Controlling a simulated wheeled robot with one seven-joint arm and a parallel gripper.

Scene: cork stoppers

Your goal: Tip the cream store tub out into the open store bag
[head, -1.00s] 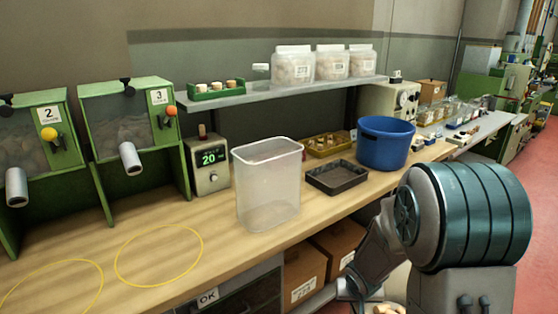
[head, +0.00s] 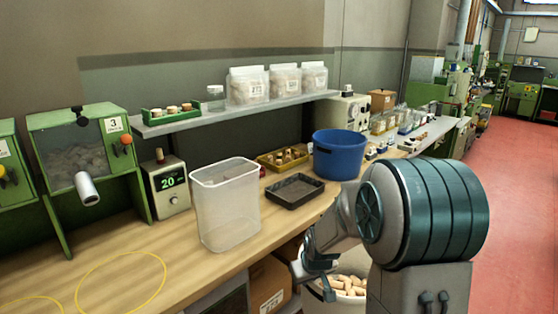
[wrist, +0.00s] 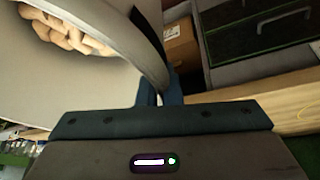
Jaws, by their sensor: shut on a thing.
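The cream store tub (head: 338,302) is at the bottom of the head view, full of cork stoppers (head: 347,285), beside the bench front and below its top. In the wrist view its pale wall (wrist: 75,90) and curved rim fill the left. My gripper (wrist: 160,92) is shut on the tub's rim; in the head view it (head: 322,284) is partly hidden by my arm. The tub looks about upright. The open store bag appears to be the tall translucent open-topped container (head: 226,215) standing on the bench, apart from the tub and seemingly empty.
A black tray (head: 294,190), a blue bucket (head: 338,157) and a display box (head: 167,188) stand near the bag. Sealed bags (head: 248,87) line the shelf above. Cardboard boxes (head: 268,284) sit under the bench. The bench front left of the bag is clear.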

